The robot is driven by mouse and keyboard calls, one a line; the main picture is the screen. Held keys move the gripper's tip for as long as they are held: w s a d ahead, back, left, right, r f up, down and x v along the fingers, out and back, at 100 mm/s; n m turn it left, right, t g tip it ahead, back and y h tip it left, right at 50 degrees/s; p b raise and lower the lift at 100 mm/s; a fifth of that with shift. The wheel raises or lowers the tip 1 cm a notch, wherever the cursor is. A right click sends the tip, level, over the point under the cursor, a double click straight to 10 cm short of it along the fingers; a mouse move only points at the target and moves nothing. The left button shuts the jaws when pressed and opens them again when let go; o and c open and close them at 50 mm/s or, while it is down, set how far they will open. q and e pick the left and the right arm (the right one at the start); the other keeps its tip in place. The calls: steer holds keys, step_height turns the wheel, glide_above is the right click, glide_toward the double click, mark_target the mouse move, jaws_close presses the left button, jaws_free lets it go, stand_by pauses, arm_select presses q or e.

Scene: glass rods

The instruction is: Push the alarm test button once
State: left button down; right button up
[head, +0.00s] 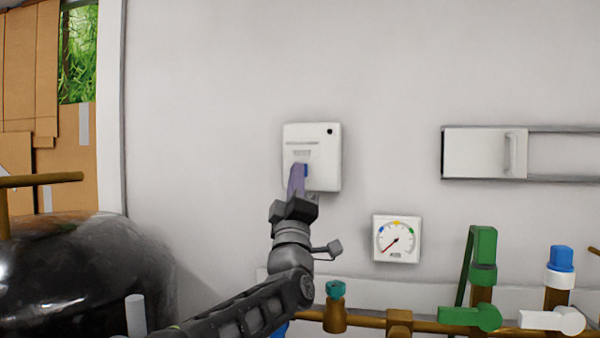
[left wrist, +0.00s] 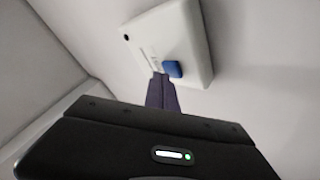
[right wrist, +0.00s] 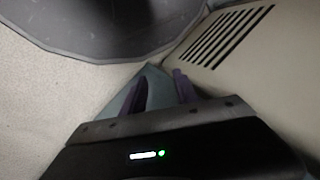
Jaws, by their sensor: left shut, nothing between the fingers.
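The white alarm box (head: 325,160) is mounted on the wall, with a small black dot at its upper right. Its blue button (head: 306,170) shows just right of the fingertips. My left gripper (head: 298,166) is shut and empty, its purple fingers pointing up at the box and partly covering the button's left side. In the left wrist view the blue button (left wrist: 172,69) stands out from the box (left wrist: 182,38), right beside the fingertips (left wrist: 158,76). I cannot tell whether they touch it. My right gripper (right wrist: 160,80) shows only in the right wrist view, with its fingers apart and nothing between them.
A sliding panel (head: 485,153) is farther right. Pipes with a green valve (head: 483,250) and a blue-topped valve (head: 561,260) run along the bottom. A dark glossy tank (head: 70,270) stands at left.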

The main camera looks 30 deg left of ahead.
arm_select(q)
steer(key=shift+w+a, duration=0.15)
steer(key=shift+w, duration=0.25)
stand_by(0.8)
steer(key=shift+s+d+b, duration=0.3)
steer(key=shift+s+b, duration=0.5)
steer(key=shift+b, duration=0.15)
steer(key=shift+s+f, duration=0.1)
steer(key=s+b, duration=0.1)
steer(key=s+d+b, duration=0.1)
steer(key=s, duration=0.1)
steer(key=s+b, duration=0.1)
steer(key=b, duration=0.1)
steer(key=shift+s+d, duration=0.25)
steer(key=shift+d, duration=0.1)
